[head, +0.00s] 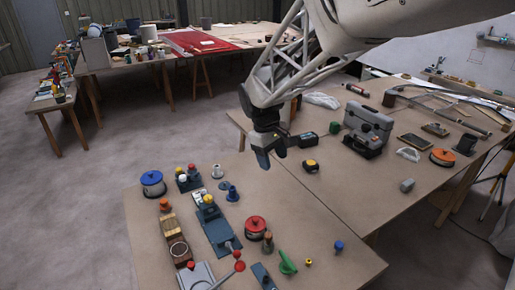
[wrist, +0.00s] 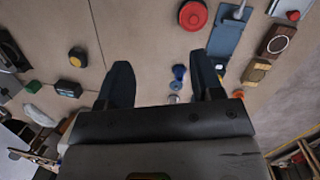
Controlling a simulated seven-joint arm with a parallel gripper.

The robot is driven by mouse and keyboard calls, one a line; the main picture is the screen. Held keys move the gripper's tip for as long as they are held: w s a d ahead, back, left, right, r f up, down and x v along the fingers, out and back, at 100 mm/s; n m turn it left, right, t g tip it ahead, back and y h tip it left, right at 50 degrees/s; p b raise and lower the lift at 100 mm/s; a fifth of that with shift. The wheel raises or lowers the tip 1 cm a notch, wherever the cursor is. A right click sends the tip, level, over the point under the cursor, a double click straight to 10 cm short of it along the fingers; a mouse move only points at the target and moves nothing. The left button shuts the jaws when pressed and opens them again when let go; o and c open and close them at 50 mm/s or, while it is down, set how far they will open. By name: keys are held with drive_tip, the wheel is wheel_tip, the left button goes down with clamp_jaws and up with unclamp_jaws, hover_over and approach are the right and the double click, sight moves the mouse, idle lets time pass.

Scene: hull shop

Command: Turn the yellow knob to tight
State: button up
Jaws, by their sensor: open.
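Several yellow-topped things are in view, and I cannot tell for sure which is the yellow knob. A round yellow-topped black piece (head: 311,164) sits on the table right of my gripper; it also shows in the wrist view (wrist: 76,59), left of the fingers. A yellow cap (head: 208,198) is on a blue plate fixture (head: 218,230), and a small yellow piece (head: 308,262) lies near the front edge. My gripper (head: 270,157) hangs above the table, apart from all of these. In the wrist view its fingers (wrist: 162,76) are spread, with nothing held.
A red round pot (head: 255,226), green-handled piece (head: 287,262) and blue pot (head: 153,184) stand on the near table. A blue piece (wrist: 179,72) shows near the right finger. A grey case (head: 368,128) stands farther right. Bare tabletop (head: 345,205) lies right of centre.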

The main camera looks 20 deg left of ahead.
drive_tip(key=w+a+f+n+h, duration=0.1)
drive_tip(key=a+f+n, duration=0.1)
drive_tip(key=a+f, duration=0.35)
drive_tip(key=w+a+f+n, duration=0.1)
drive_tip(key=a+f, duration=0.1)
drive_tip(key=a, duration=0.7)
drive_tip(key=n+h, duration=0.1)
drive_tip(key=n, duration=0.2)
approach(207, 197)
drive_tip(key=f, duration=0.1)
drive_tip(key=shift+d+f, duration=0.1)
drive_tip(key=shift+d, duration=0.05)
drive_tip(key=shift+f, duration=0.1)
drive_tip(key=shift+x, duration=3.85)
drive_tip(key=shift+d, duration=0.15)
drive_tip(key=c, duration=0.9)
